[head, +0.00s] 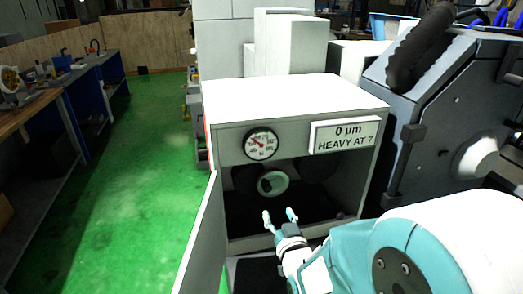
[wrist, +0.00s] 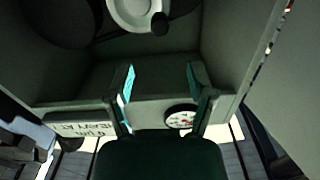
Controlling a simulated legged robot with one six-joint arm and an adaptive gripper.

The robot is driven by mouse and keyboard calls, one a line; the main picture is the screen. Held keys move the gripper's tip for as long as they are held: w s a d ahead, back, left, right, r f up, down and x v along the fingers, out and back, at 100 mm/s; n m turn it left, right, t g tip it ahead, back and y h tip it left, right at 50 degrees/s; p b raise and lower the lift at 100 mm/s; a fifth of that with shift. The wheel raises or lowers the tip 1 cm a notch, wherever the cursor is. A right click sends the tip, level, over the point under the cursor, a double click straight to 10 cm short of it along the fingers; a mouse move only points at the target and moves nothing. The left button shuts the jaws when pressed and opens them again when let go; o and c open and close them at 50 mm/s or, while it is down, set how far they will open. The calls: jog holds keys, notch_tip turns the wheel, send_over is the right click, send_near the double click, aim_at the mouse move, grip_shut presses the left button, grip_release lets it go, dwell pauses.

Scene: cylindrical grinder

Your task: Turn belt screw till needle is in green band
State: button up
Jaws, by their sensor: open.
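The belt screw looks like a pale round knob with a dark centre (head: 272,183), inside the open grey cabinet. In the wrist view the pale knob (wrist: 136,10) is cut by the top edge, with a small dark handle on it. The round dial gauge (head: 260,144) is on the cabinet front above the opening; it also shows upside down in the wrist view (wrist: 181,118). Red shows on its face, but I cannot tell where the needle stands against a green band. My gripper (head: 279,214) is open and empty, below the knob and apart from it; its two teal-tipped fingers show in the wrist view (wrist: 161,72).
A sign (head: 345,135) reading "0 µm HEAVY AT 7" is right of the gauge. The cabinet door (head: 200,235) stands open at the left. Dark wheels flank the knob inside. A grey machine (head: 440,115) stands at right. Green floor (head: 150,150) is clear at left.

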aim_at(268, 191)
jog(key=x, duration=1.2)
jog(key=shift+w+a+f, duration=0.1)
jog(key=shift+w+f, duration=0.05)
jog(key=shift+w, duration=0.15)
grip_shut()
